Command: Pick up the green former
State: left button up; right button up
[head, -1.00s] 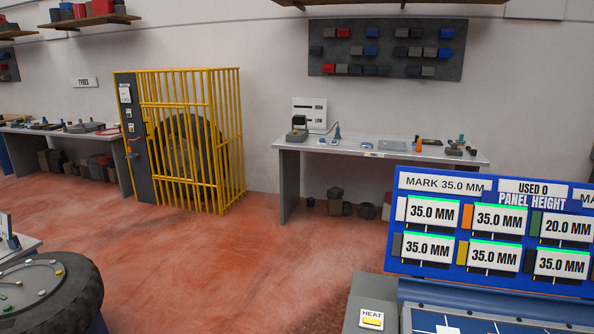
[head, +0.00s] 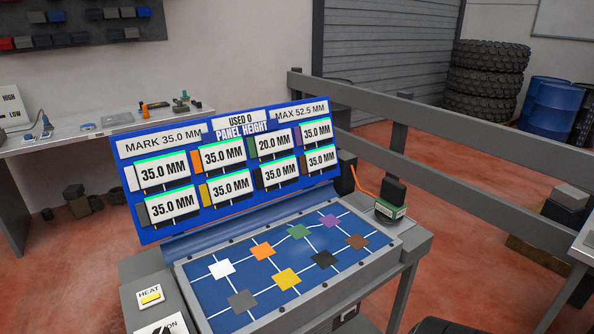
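A green square (head: 299,231) lies on the blue gridded top of a grey workstation, between an orange and a purple square. It looks flat, and I cannot tell whether it is the green former or a marking. The display behind it (head: 232,119) reads 20.0 MM beside a green swatch, while the other readings are 35.0 MM. Small green pieces (head: 182,97) also stand on the back bench, too small to identify. Neither of my grippers is in view.
The workstation top (head: 222,312) also carries white, grey, yellow, black and brown squares. A grey rail (head: 450,190) runs behind. Tyres (head: 490,82) and blue barrels (head: 549,107) stand at the back.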

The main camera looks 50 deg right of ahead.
aim_at(391, 208)
jog(key=z, duration=2.25)
jog(key=u, duration=1.25)
jog(key=z, duration=1.25)
jog(key=i+l+u, duration=0.4)
jog(key=i, duration=0.25)
jog(key=i+l+u, duration=0.35)
jog(key=i+l, duration=0.25)
